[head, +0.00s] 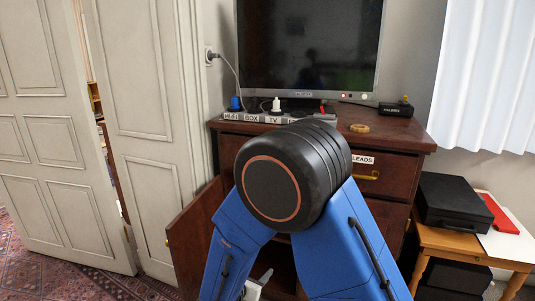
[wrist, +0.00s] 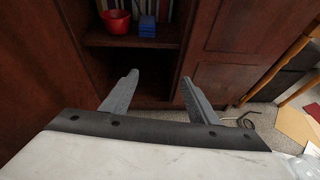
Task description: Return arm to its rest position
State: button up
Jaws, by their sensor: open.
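My gripper (wrist: 153,92) shows in the wrist view with its two grey fingers apart and nothing between them. It points at the open lower shelf of the dark wooden cabinet (wrist: 240,50). In the head view my blue and black arm is folded up in front of the cabinet (head: 395,160) and hides much of its front.
The cabinet door (head: 190,240) stands open at the left. A television (head: 310,45) and a labelled power strip (head: 270,119) are on top. A red bowl (wrist: 116,21) and blue box (wrist: 147,27) sit on the shelf. A side table (head: 470,244) with a black case (head: 452,203) stands right.

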jog(key=s+d+r+m+g+h, duration=0.1)
jog(key=s+d+r+m+g, duration=0.15)
jog(key=d+r+m, duration=0.45)
jog(key=s+d+r+m+g+h, duration=0.1)
jog(key=s+d+r+m+g, duration=0.15)
jog(key=d, duration=0.85)
jog(key=s+d+r+m+g, duration=0.25)
jog(key=d+r+m, duration=0.25)
jog(key=d, duration=0.3)
jog(key=s+d+r+m+g+y, duration=0.2)
jog(key=s+d+r+m, duration=0.2)
jog(key=s+d+m, duration=0.5)
jog(key=s+a+r+m+t+y, duration=0.1)
jog(key=s+r+m+y, duration=0.1)
jog(key=s, duration=0.4)
jog(key=s+a+r+m+t+y, duration=0.1)
jog(key=s+r+m+y, duration=0.1)
jog(key=s+m, duration=0.3)
jog(key=shift+s+a+y, duration=0.25)
jog(key=shift+s+y, duration=0.45)
jog(key=shift+s, duration=0.4)
jog(key=shift+r, duration=0.1)
jog(key=shift+c, duration=0.2)
